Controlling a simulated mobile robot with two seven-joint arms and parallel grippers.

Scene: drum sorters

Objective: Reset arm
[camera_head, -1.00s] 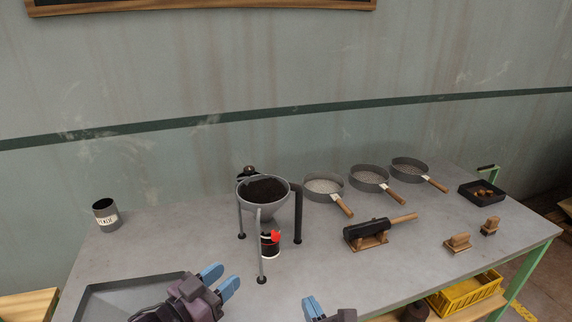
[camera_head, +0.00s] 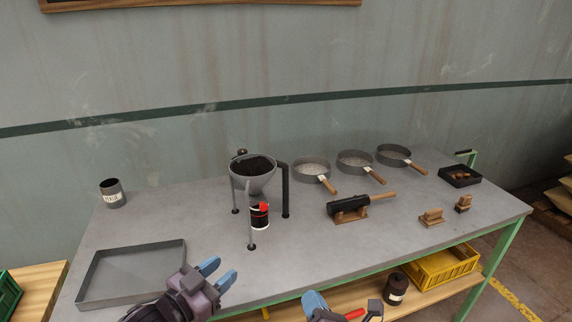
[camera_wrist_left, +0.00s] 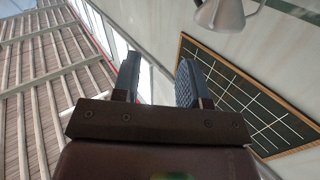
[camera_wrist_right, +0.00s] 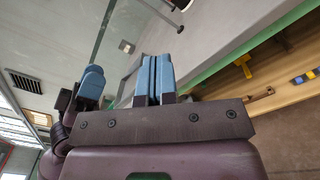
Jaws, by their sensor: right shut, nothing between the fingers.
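My left gripper (camera_head: 218,275) is in front of the table's front edge, right of the flat tray, with its blue fingers apart and nothing between them. In the left wrist view its fingers (camera_wrist_left: 157,82) are also apart, pointing toward the wall and ceiling. My right gripper (camera_head: 316,304) is low at the bottom of the head view, in front of the table and partly cut off. In the right wrist view its blue fingers (camera_wrist_right: 154,78) are together and empty.
The table (camera_head: 300,240) holds a flat grey tray (camera_head: 133,274), a funnel on a stand (camera_head: 254,178) over a black can (camera_head: 259,217), several sieves (camera_head: 312,171), a dark cylinder on a wooden rest (camera_head: 349,206) and a labelled can (camera_head: 112,194). A yellow crate (camera_head: 443,267) is on the shelf below.

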